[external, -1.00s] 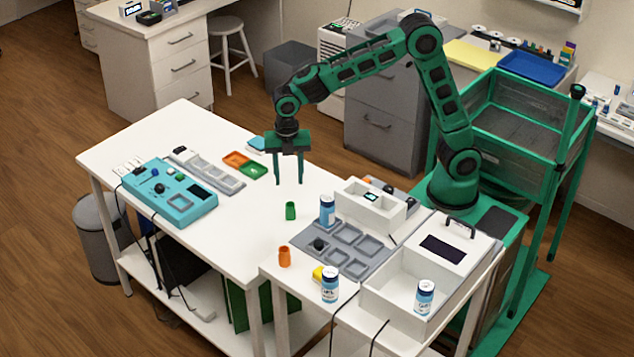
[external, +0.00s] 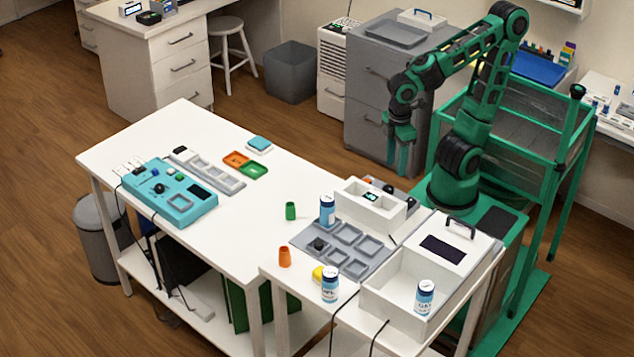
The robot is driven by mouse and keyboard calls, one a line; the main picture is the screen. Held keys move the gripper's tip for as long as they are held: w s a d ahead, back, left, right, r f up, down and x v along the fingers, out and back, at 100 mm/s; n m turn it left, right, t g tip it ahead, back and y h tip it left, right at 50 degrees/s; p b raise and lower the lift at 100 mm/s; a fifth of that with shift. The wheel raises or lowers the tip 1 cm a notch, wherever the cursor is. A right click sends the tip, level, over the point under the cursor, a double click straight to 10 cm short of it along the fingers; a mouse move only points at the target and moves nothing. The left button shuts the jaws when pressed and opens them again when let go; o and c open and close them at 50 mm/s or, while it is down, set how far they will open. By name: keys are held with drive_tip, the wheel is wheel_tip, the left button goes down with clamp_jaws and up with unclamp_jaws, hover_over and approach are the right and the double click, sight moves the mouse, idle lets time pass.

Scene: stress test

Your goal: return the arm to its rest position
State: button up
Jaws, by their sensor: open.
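My gripper (external: 398,158) is at the end of my green arm, pointing down. It is open and empty. It hangs behind the grey tray and the white box, in front of the grey cabinet, clear of the white table (external: 225,262). My arm is folded back over its base, with the elbow high at the upper right.
A teal device (external: 168,203) sits at left. A white open box (external: 392,296) is near my base. A green mesh cart (external: 535,125) stands right.

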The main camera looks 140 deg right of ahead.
drive_tip(key=shift+s+a+f+m, duration=0.25)
drive_tip(key=shift+s+a, duration=0.05)
drive_tip(key=shift+s, duration=0.2)
drive_tip(key=shift+s+a+f+m, duration=0.2)
drive_tip(key=shift+s+a+m, duration=0.05)
drive_tip(key=shift+s, duration=0.2)
